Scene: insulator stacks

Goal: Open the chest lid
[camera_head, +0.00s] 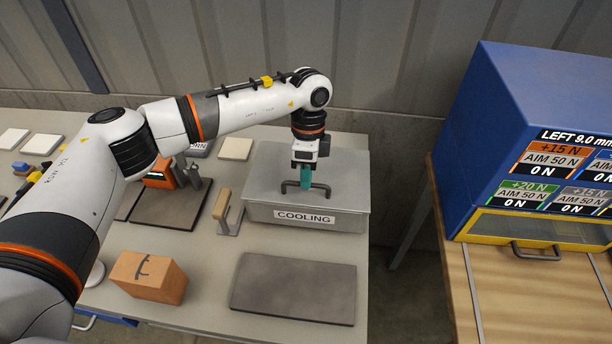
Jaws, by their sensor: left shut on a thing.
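The chest is a grey box (351,221) labelled COOLING, standing at the right end of the grey table. Its flat lid (270,165) looks closed, with a dark bar handle (322,187) on top. My left gripper (306,187) points straight down over the lid, with teal fingers at the handle. It is shut on the handle, though the exact contact is small in the picture. My right gripper is not in view.
A dark grey plate (293,288) lies in front of the chest. A cardboard box (148,277) and a wooden-handled tool (229,212) stand to its left. A blue cabinet (500,110) with displays stands on a wooden bench at the right, across a gap.

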